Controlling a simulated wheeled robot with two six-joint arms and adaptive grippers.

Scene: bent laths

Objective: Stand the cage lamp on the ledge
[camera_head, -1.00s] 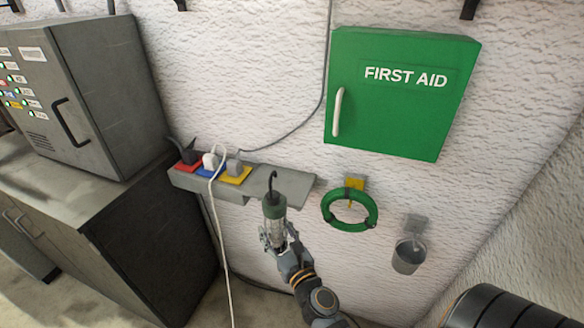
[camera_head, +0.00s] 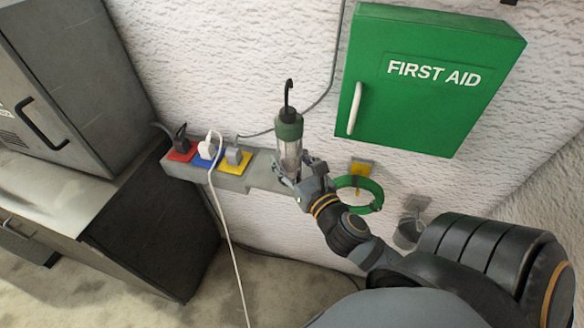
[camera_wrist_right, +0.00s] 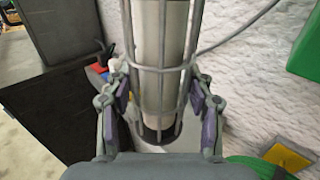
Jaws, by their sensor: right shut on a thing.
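The cage lamp (camera_head: 289,140) has a green top, a black hook and a wire cage around a pale tube. It is upright in my right gripper (camera_head: 295,175), which is shut on its cage. In the right wrist view the lamp (camera_wrist_right: 163,60) fills the middle, with a finger of my right gripper (camera_wrist_right: 162,108) on each side. The grey ledge (camera_head: 264,172) juts from the wall, with its right part behind the lamp and gripper. I cannot tell whether the lamp's base touches the ledge. My left gripper is not in view.
Red, blue and yellow sockets with plugs (camera_head: 207,148) fill the ledge's left part; a white cord (camera_head: 230,245) hangs down. A green first aid box (camera_head: 430,85) is on the wall above right.

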